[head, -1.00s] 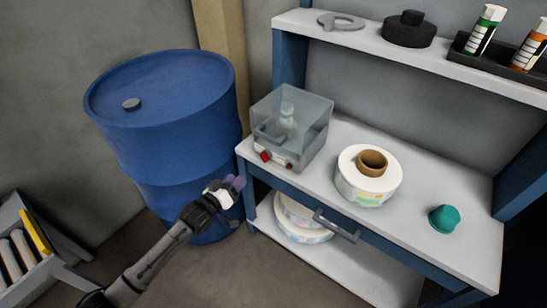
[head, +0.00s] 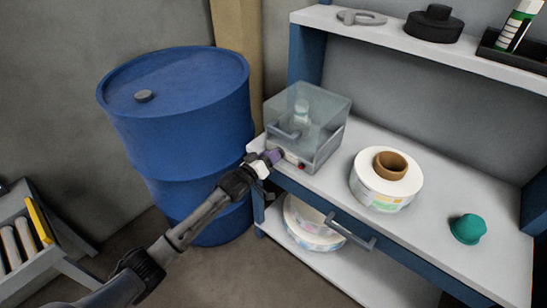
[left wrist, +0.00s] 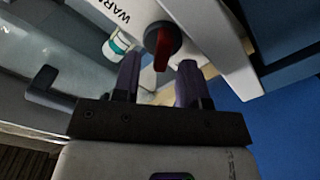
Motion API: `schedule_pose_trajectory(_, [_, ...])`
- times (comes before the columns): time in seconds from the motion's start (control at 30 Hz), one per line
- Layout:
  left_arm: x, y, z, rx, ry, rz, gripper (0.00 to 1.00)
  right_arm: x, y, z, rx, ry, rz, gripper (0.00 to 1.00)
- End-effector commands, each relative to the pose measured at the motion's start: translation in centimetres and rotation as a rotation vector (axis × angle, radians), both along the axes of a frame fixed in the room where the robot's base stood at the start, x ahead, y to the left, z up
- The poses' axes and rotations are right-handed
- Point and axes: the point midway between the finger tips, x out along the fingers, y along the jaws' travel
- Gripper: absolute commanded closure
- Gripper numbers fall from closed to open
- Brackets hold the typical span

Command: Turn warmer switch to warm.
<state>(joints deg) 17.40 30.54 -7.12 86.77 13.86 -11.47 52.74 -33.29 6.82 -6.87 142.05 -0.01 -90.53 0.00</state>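The warmer (head: 325,138) is a clear-lidded box with a grey base at the left end of the bench, with a small bottle (head: 302,112) inside. Its switch is a dark and red knob (left wrist: 161,44) on a pale front panel in the left wrist view, beside printed lettering (left wrist: 115,12) that starts "WAR". My left gripper (head: 274,157) is at the warmer's front left. Its purple fingers (left wrist: 159,80) are apart, with the knob between and just beyond their tips; contact cannot be told. My right gripper is out of view.
A label reel (head: 386,185) and a teal cap-like object (head: 468,229) stand on the bench (head: 420,240). A drawer handle (head: 350,232) juts from the front edge. A blue drum (head: 180,120) stands close on the left. The lid handle (left wrist: 45,88) is near my left gripper.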

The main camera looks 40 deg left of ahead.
Motion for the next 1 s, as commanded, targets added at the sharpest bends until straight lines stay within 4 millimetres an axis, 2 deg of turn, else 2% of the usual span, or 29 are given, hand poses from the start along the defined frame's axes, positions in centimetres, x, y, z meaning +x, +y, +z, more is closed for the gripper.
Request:
schedule_pose_trajectory(0.23, [1.6, 0.0, 0.0, 0.001, -0.001, 0.001, 0.61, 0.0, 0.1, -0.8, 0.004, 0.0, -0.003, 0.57])
schedule_pose_trajectory(0.63, [1.9, 0.0, 0.0, 0.001, 0.001, 0.001, 0.61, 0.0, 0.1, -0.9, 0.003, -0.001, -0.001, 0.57])
schedule_pose_trajectory(1.0, [1.9, 0.0, 0.0, 0.001, 0.0, 0.0, 0.96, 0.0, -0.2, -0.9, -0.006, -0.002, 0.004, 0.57])
